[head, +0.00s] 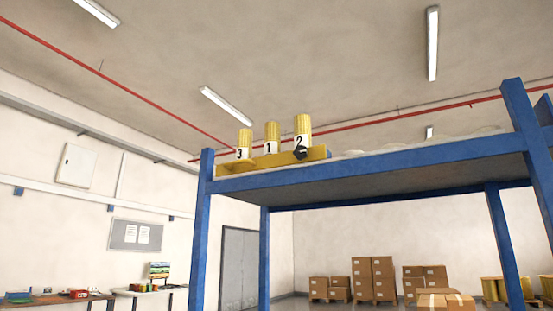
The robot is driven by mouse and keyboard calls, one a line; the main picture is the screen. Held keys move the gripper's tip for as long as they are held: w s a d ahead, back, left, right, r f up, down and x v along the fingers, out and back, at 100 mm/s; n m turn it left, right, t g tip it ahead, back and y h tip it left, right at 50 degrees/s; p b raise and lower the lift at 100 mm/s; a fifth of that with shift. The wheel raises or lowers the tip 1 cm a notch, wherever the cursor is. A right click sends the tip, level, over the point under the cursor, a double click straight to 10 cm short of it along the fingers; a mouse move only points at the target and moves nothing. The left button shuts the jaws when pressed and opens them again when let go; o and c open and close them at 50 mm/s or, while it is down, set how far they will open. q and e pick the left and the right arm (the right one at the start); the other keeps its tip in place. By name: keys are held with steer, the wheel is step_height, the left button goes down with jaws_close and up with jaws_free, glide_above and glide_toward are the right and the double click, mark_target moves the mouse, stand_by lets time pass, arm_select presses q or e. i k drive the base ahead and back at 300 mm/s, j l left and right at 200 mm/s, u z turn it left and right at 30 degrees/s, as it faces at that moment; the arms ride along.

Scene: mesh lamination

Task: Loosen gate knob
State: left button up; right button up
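A small black knob (300,153) shows on the front of a yellow ledge or gate (263,161) at the left end of a high blue rack shelf. It sits just below a yellow cylinder marked 2 (302,130). Two more yellow cylinders stand to its left, marked 1 (271,138) and 3 (244,143). The knob is small in the view and how tight it is cannot be told. Neither of my grippers is in the head view.
The blue rack (370,177) has blue posts at left and right, with open room beneath its shelf. Pale rounded items lie on top at right. Stacked cardboard boxes (373,279) stand at the back wall. Workbenches with small items (60,298) stand at lower left.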

mark_target(301, 153)
steer(key=i+j+z, duration=0.3)
steer(key=j, duration=0.3)
steer(key=i+j+z, duration=0.15)
steer(key=i+j, duration=0.15)
steer(key=i+j+z, duration=0.15)
steer(key=j, duration=0.25)
steer(key=i+j+z, duration=0.15)
steer(key=j, duration=0.2)
